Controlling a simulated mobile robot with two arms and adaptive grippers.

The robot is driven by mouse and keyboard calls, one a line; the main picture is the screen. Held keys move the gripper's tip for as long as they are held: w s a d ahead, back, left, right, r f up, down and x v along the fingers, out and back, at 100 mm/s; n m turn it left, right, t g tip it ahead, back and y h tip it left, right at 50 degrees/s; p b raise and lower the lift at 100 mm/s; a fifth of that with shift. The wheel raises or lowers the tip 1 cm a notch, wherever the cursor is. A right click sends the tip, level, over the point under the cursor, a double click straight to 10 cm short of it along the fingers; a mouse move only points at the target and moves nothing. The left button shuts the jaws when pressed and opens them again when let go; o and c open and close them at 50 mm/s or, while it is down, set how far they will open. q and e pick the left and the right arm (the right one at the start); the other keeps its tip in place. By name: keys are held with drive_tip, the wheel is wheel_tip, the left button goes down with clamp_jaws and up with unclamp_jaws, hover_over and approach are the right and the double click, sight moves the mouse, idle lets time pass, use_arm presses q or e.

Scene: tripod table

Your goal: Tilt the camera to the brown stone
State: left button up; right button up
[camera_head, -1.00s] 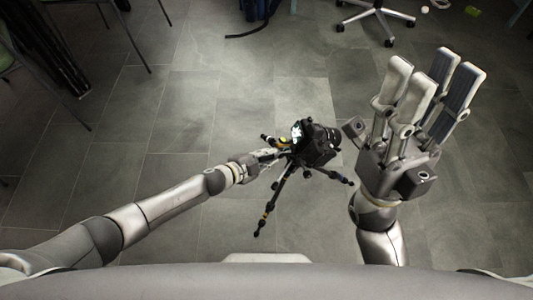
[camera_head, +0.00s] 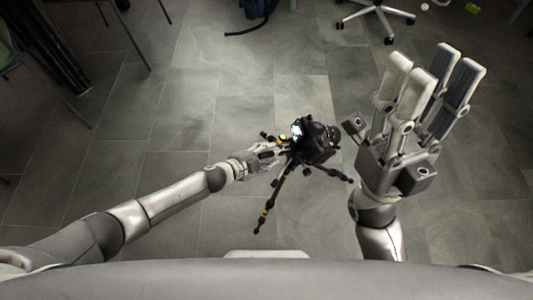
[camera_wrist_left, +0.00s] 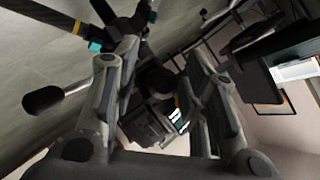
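A black camera (camera_head: 318,142) sits on top of a black tripod (camera_head: 273,196) with spread legs, standing on the floor. My left gripper (camera_head: 272,154) is at the left side of the tripod head, close below the camera. In the left wrist view its two fingers (camera_wrist_left: 162,62) are spread apart, with dark tripod or camera parts between and beyond them. I cannot tell whether they touch anything. A dark handle knob (camera_wrist_left: 43,100) shows left of the fingers. My right gripper (camera_head: 432,72) is open and empty, right of the camera, fingers pointing up the picture. I see no brown stone.
An office chair base (camera_head: 376,18) stands at the top right. A blue object with a dark strap (camera_head: 255,12) lies at the top middle. Chair legs (camera_head: 128,30) show at the top left. The grey tiled floor (camera_head: 190,105) is clear around the tripod.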

use_arm(q)
drive_tip(key=v, duration=1.2)
idle(0.4)
drive_tip(key=shift+s+d, duration=0.1)
drive_tip(key=shift+d, duration=0.05)
